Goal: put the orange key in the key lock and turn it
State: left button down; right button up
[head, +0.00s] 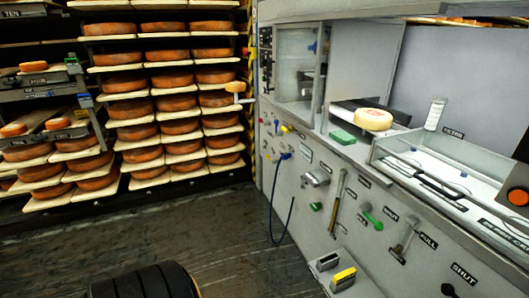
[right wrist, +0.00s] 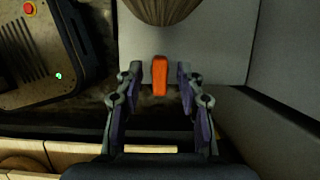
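In the right wrist view a small upright orange piece (right wrist: 160,76), which looks like the orange key, shows between and just beyond my right gripper's fingertips. My right gripper (right wrist: 160,72) is open, with a gap on both sides of the orange piece; no touch shows. How the orange piece is supported is not clear. The key lock cannot be made out for sure; the grey machine front (head: 300,195) carries several small knobs and handles. My left gripper is not in view.
Shelves of cheese wheels (head: 172,78) stand at the left in the head view. A cheese wheel (head: 375,119) and a green block (head: 342,138) are on the machine's ledge. A blue cable (head: 291,215) hangs from its front.

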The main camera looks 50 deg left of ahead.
dwell(0.4)
jog(key=shift+p, duration=0.55)
jog(key=shift+f, duration=0.1)
jog(key=shift+c, duration=0.4)
grip_shut()
